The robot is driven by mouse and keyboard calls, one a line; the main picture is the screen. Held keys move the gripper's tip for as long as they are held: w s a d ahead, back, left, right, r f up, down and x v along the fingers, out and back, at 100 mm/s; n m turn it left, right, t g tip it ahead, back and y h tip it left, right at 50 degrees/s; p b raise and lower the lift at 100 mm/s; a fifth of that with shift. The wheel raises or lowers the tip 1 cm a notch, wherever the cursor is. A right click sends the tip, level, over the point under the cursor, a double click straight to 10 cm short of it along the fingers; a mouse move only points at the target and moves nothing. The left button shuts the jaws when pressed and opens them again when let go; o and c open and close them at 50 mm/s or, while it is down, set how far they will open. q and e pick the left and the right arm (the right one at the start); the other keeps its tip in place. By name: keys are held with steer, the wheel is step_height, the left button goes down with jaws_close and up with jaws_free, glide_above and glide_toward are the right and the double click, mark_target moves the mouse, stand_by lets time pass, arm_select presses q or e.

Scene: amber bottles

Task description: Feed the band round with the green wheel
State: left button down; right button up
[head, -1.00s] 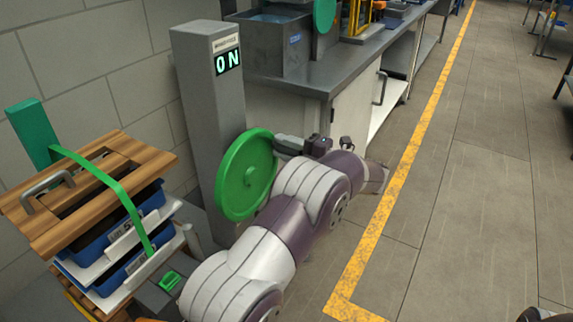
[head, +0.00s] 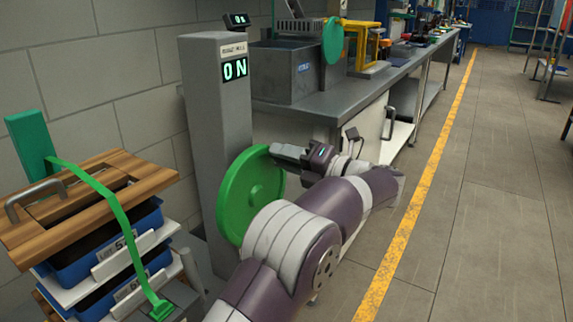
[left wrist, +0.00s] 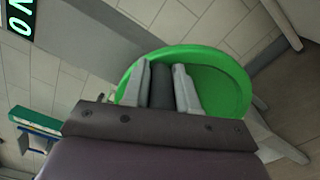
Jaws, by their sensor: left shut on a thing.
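The green wheel (head: 246,195) stands on the side of a grey post (head: 205,120) whose display (head: 235,69) reads ON. It also shows in the left wrist view (left wrist: 220,88). My left gripper (head: 280,151) is at the wheel's upper right edge. In the left wrist view its two fingers (left wrist: 163,88) are shut on a dark round handle (left wrist: 162,82) in front of the wheel. The green band (head: 112,202) runs from a green upright (head: 31,143) over a wooden lid and down the front of the stack to a green end piece (head: 160,309). My right gripper is out of view.
The wooden lid (head: 140,178) with a metal handle tops a stack of blue trays (head: 75,268). A grey workbench (head: 300,112) with a metal bin (head: 290,72) stands behind the post. Open floor (head: 480,210) lies to the right, past a yellow line.

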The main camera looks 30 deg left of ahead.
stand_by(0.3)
arm_select(q)
steer(key=c, duration=0.9)
jaws_free()
steer(key=d+p, duration=0.1)
steer(key=d, duration=0.3)
steer(key=d+p, duration=0.1)
steer(key=d, duration=0.3)
steer(key=s+d, duration=0.1)
steer(key=d, duration=0.3)
steer(key=shift+d+p, duration=0.35)
steer(key=shift+p, duration=0.05)
